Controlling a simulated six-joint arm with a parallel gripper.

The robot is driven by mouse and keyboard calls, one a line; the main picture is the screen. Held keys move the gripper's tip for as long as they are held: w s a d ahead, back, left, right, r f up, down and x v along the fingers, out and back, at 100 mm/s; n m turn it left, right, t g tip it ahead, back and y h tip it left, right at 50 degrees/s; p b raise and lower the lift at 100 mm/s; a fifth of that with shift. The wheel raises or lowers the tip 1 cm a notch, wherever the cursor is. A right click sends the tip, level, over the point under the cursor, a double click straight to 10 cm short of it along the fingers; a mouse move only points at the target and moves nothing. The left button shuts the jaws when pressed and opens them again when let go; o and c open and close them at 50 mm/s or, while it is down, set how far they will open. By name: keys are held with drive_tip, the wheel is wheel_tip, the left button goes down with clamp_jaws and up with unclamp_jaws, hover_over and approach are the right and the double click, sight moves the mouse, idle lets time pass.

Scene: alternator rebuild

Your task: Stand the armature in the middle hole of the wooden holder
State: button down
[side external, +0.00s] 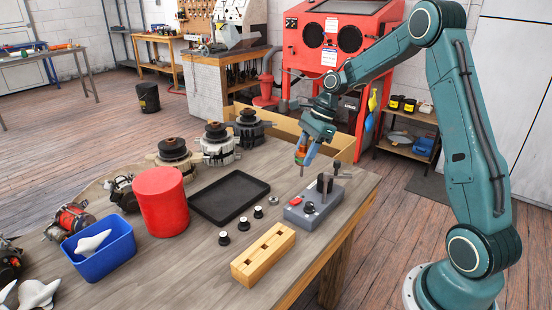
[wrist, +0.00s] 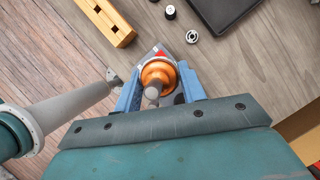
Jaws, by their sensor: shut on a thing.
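My gripper (side external: 306,150) is shut on the armature (side external: 300,158), an orange-copper part with a grey shaft pointing down. It is held in the air above the table, behind the grey fixture. In the wrist view the armature (wrist: 158,74) sits between the two blue fingers of my gripper (wrist: 160,82), its shaft end toward the camera. The wooden holder (side external: 258,262) is a light block on the table near the front edge, well apart from the armature. It also shows at the top left of the wrist view (wrist: 118,37), with dark square holes in its top; part of it is cut off.
Small black-and-white parts (side external: 241,224) lie behind the holder. A black tray (side external: 229,196), red cylinder (side external: 163,202) and blue bin (side external: 101,249) are further left. Several alternators line the back.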

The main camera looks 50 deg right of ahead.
drive_tip(key=s+a+f+n, duration=0.1)
drive_tip(key=a, duration=0.9)
drive_tip(key=s+a+f+n+g, duration=0.1)
drive_tip(key=s+a, duration=0.1)
drive_tip(key=a, duration=0.9)
drive_tip(key=shift+s+f+n, duration=0.15)
drive_tip(key=shift+f+n, duration=0.2)
drive_tip(key=shift+n, duration=0.05)
drive_tip(key=shift+f, duration=0.25)
drive_tip(key=shift+f, duration=2.2)
drive_tip(key=shift+d+f, duration=0.1)
drive_tip(key=shift+f, duration=2.6)
idle(0.3)
